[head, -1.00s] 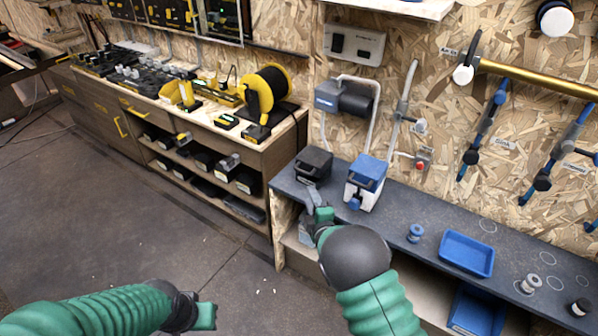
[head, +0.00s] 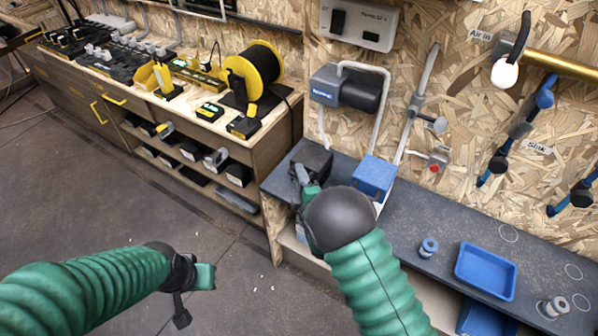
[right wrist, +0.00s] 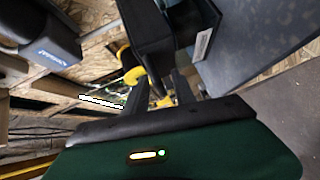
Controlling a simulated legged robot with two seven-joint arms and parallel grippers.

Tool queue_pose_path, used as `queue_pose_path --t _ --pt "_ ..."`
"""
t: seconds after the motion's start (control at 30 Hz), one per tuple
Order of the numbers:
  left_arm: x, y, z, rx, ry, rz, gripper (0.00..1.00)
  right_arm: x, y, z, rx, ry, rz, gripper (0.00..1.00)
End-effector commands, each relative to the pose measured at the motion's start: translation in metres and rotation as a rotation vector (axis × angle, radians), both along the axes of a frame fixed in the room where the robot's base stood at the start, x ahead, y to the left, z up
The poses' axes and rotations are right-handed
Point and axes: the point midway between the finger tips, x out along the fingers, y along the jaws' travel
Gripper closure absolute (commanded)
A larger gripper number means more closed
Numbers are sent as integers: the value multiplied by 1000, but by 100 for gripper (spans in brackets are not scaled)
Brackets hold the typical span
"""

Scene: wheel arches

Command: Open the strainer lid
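A black box (head: 312,156) stands at the left end of the grey bench. A blue-topped white unit (head: 374,177) stands to its right. No readable label shows which one is the strainer. My right gripper (head: 301,176) is at the front of the black box, its tips partly hidden by my arm. In the right wrist view, its two fingers (right wrist: 160,88) are spread apart, with a dark box (right wrist: 155,35) just beyond them. Contact cannot be made out. My left gripper (head: 203,276) hangs over the floor, away from the bench; its finger gap is not clear.
A grey and black pump-like unit (head: 350,88) with pale pipes is on the wall above. A blue tray (head: 486,270) and a small blue spool (head: 428,247) lie to the right on the bench. A cable reel (head: 255,75) stands on the left bench. The floor at left is clear.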

Motion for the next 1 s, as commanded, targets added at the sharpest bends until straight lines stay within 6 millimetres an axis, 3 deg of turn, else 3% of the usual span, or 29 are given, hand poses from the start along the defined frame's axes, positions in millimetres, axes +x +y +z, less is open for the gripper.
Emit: queue_pose_path --t 0.07,0.33,1.0 --pt "0 0 0 0 0 0 100 1 0 0 0 0 0 68" --pt "0 0 0 0 0 1 100 1 0 -1 1 1 1 100" --pt "0 0 0 0 0 0 100 1 -1 -3 -1 7 0 100"
